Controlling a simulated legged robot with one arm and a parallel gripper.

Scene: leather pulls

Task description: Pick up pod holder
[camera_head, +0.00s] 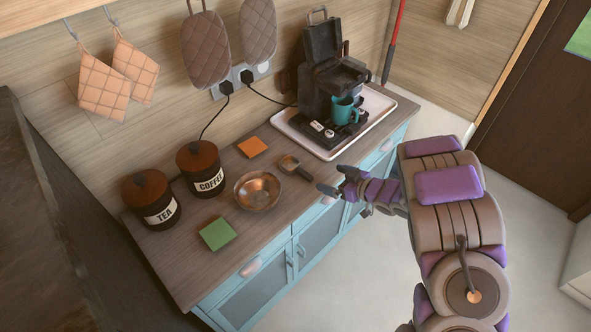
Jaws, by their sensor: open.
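The pod holder (289,163), a small metallic round cup with a dark handle pointing right and toward the front edge, lies on the wooden counter (200,268). My gripper (331,179) is open and empty near the counter's front edge. Its fingers point left toward the pod holder's handle, just right of the handle's end. I cannot tell whether a finger touches it. A black coffee machine (321,75) with its lid raised stands behind and to the right, with a teal mug (344,111) in it.
The machine stands on a white tray (374,125). A copper bowl (258,191) is close left of the pod holder. An orange square (252,147), a green square (217,233), a coffee canister (201,168) and a tea canister (151,199) are further left.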

